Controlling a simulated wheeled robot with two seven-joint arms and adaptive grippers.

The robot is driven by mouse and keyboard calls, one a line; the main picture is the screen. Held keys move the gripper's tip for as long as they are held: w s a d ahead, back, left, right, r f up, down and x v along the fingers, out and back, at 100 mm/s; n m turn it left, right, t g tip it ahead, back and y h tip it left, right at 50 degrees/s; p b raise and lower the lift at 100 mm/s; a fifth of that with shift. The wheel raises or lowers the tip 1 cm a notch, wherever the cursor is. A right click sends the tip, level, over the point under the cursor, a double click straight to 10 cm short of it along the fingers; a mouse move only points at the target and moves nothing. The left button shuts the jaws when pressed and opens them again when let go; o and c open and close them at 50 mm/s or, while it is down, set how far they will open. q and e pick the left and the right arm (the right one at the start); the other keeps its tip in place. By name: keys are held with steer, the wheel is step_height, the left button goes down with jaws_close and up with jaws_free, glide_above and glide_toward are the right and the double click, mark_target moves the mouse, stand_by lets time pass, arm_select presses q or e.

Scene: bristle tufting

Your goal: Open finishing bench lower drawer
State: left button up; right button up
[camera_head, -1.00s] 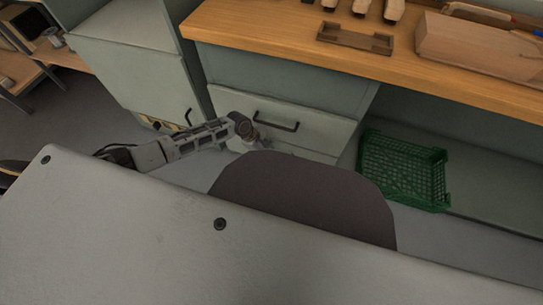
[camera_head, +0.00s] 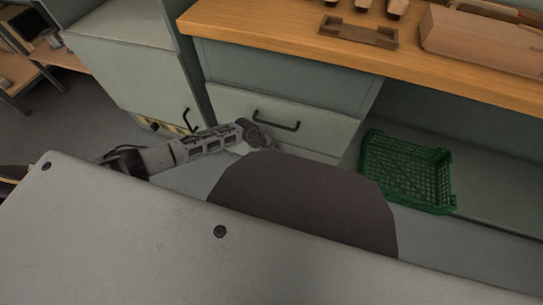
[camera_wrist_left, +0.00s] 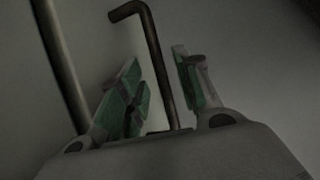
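The finishing bench has a pale drawer front (camera_head: 325,133) with a dark bar handle (camera_head: 276,120) below its wooden top. The area beneath that front is mostly hidden by my body, so a lower drawer front cannot be made out in the head view. A second dark rod (camera_wrist_left: 62,65) runs along the left. My right gripper is out of view.
A green crate (camera_head: 408,172) stands right of the drawers, under the bench top (camera_head: 270,40). A grey cabinet (camera_head: 135,60) stands at the left.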

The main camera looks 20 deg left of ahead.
arm_select(q)
steer(key=shift+c, duration=0.8)
jaws_close()
steer(key=shift+s, duration=0.1)
steer(key=shift+p, duration=0.3)
